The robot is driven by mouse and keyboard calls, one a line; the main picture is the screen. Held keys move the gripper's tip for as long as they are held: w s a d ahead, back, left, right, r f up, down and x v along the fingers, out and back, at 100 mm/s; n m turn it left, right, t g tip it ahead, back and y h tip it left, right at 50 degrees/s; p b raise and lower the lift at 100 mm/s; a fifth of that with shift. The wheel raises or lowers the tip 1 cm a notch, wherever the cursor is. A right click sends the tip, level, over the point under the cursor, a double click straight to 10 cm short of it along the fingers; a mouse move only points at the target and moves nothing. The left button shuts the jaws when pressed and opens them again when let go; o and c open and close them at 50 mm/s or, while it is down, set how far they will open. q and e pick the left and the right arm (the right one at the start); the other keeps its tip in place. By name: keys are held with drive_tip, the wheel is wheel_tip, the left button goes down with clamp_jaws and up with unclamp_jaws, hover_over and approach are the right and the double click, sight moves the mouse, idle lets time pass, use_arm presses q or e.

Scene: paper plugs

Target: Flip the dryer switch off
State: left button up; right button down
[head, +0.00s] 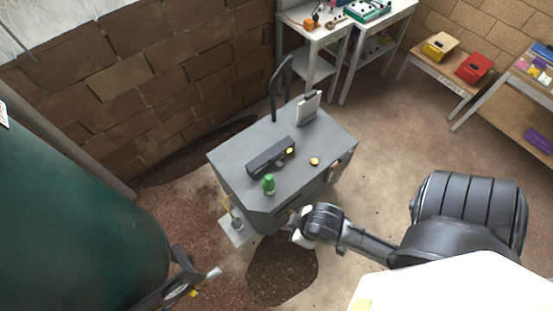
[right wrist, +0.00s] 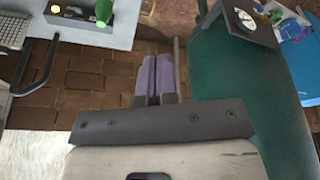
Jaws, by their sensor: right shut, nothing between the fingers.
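My right gripper (head: 298,239) is at the near lower side of the grey cabinet (head: 230,165), low in the head view. Its purple-grey fingers (right wrist: 152,78) are shut and empty in the right wrist view. A large dark green drum (head: 70,210) fills the left of the head view and the right of the wrist view (right wrist: 235,90). A dark fitting with yellow parts and a pale-tipped rod (head: 213,272) stands at the drum's lower right, apart from the gripper. I cannot tell which part is the dryer switch. My left gripper is not in view.
Brick walls (head: 170,80) stand behind. Benches with coloured boxes (head: 474,67) line the right. Floor between drum and gripper is open.

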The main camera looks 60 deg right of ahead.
drive_tip(key=w+d+f+g+b, duration=0.1)
drive_tip(key=w+d+f+b, duration=0.2)
drive_tip(key=w+f+b, duration=0.4)
drive_tip(key=w+d+f+b, duration=0.3)
drive_tip(key=f+b, duration=0.3)
drive_tip(key=f, duration=0.3)
drive_tip(key=w+d+f+g+b, duration=0.1)
drive_tip(key=w+d+f+b, duration=0.2)
drive_tip(key=w+f+b, duration=0.45)
drive_tip(key=shift+m+h, duration=0.3)
drive_tip(key=shift+m, duration=0.5)
drive_tip(key=w+d+f+b, duration=0.1)
drive_tip(key=d+f+b, duration=0.1)
drive_tip(key=d, duration=0.1)
drive_tip(key=w+d+f+b, duration=0.2)
drive_tip(key=d, duration=0.2)
drive_tip(key=w+d+f+b, duration=0.2)
drive_tip(key=d+b, duration=0.1)
drive_tip(key=d, duration=0.1)
drive_tip(key=shift+f, duration=0.2)
drive_tip(key=w+d+r+m+b, duration=0.1)
drive_tip(key=w+d+m+b, duration=0.1)
drive_tip(key=d+b, duration=0.2)
drive_tip(key=w+d+m+b, duration=0.2)
drive_tip(key=w+d+b, duration=0.1)
drive_tip(key=d, duration=0.8)
drive_tip(key=shift+r+b, duration=0.4)
drive_tip(key=shift+b, duration=0.35)
